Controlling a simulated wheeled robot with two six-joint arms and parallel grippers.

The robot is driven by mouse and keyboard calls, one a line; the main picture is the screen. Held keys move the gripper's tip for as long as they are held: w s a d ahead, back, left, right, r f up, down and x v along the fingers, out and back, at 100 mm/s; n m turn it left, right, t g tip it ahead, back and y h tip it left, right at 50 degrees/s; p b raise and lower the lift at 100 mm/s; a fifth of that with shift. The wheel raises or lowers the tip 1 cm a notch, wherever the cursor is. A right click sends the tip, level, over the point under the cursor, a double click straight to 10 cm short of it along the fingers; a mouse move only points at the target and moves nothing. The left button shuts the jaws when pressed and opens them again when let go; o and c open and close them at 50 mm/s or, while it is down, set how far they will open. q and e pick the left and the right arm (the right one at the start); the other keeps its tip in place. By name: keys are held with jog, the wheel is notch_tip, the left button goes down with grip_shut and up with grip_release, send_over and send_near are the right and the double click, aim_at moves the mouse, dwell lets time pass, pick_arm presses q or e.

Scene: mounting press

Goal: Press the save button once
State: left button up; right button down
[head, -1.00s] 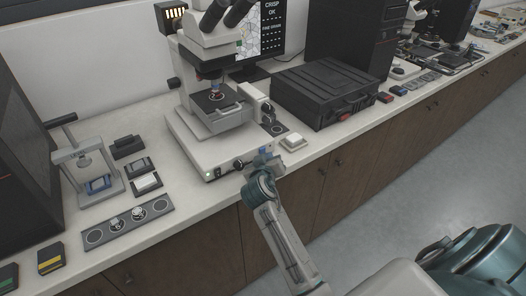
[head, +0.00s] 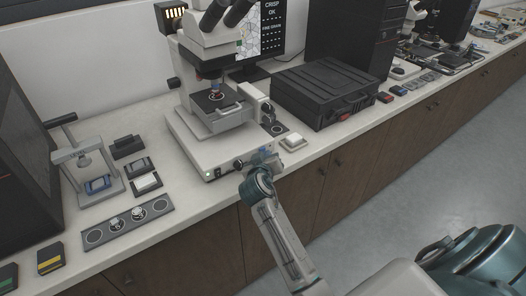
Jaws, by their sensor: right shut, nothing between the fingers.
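The microscope (head: 192,150) stands on the bench, with a green light and dark knobs on the front of its white base. My right gripper (head: 266,157) is at the right end of that front face. It is shut and empty, and looks close to or against the base; I cannot tell if it touches. A small bluish patch shows by the fingertips, but I cannot tell whether it is the save button or part of my gripper. No button label is readable. My left gripper is not in view.
A monitor (head: 262,35) reads "CRISP OK". A small press (head: 88,170) and a grey strip with round spots (head: 128,222) are at the left.

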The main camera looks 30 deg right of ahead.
jog(key=shift+w, duration=0.3)
jog(key=shift+s, duration=0.1)
dwell(0.4)
jog(key=shift+s, duration=0.75)
jog(key=shift+s+p, duration=0.4)
jog(key=shift+p, duration=0.05)
jog(key=shift+s+d+p, duration=0.15)
jog(key=shift+s+p, duration=0.1)
jog(key=shift+s, duration=0.8)
jog(key=shift+s+d+p, duration=0.1)
jog(key=shift+s+p, duration=0.1)
jog(key=shift+s, duration=0.85)
